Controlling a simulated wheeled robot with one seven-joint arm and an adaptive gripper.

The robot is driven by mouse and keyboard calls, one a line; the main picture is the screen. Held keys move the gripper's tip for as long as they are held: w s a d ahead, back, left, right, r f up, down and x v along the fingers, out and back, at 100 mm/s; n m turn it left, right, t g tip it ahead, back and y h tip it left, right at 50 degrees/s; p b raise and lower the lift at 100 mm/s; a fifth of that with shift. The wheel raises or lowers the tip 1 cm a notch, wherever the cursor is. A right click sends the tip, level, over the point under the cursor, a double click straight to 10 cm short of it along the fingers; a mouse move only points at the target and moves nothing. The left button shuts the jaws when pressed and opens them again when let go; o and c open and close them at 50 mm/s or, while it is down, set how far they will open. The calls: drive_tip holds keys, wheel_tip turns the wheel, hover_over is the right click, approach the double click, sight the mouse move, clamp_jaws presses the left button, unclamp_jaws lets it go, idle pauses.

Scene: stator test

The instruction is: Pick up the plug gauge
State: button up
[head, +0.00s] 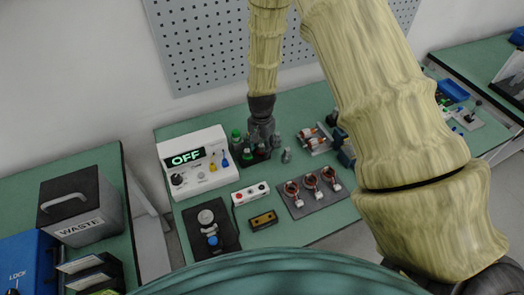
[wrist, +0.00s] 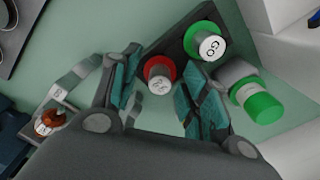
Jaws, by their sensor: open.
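In the wrist view two capped plugs stand in a dark block (wrist: 185,48). One has a green ring and a white face marked GO (wrist: 211,46). The other has a red ring and a white face with lettering I cannot read surely (wrist: 160,85). My gripper (wrist: 158,100) is open, its fingers on either side of the red-ringed plug in the picture; I cannot tell whether they touch it. My gripper (head: 262,142) hides much of the block in the head view. A grey cylinder with a green cap (wrist: 260,105) is beside the right finger.
A white tester reading OFF (head: 197,162) stands left of my gripper. A small grey piece (head: 286,156) stands to its right. A plate with copper-wound stators (head: 312,192) lies in front. A perforated panel (head: 210,50) is behind the green bench.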

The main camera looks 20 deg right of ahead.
sight(261, 145)
drive_tip(key=shift+c, duration=0.2)
clamp_jaws()
drive_tip(key=shift+r+b, duration=0.65)
drive_tip(key=shift+r, duration=0.15)
drive_tip(key=shift+r+b, duration=0.45)
drive_tip(key=shift+r, duration=0.35)
drive_tip(key=s+a+b, duration=0.1)
drive_tip(key=s+a, duration=0.1)
drive_tip(key=s, duration=0.3)
drive_tip(key=s+a+r+b, duration=0.1)
drive_tip(key=s+b, duration=0.1)
drive_tip(key=s, duration=0.3)
drive_tip(key=s+a+b, duration=0.2)
drive_tip(key=s, duration=0.3)
drive_tip(key=shift+a+r, duration=0.3)
drive_tip(key=shift+r, duration=0.1)
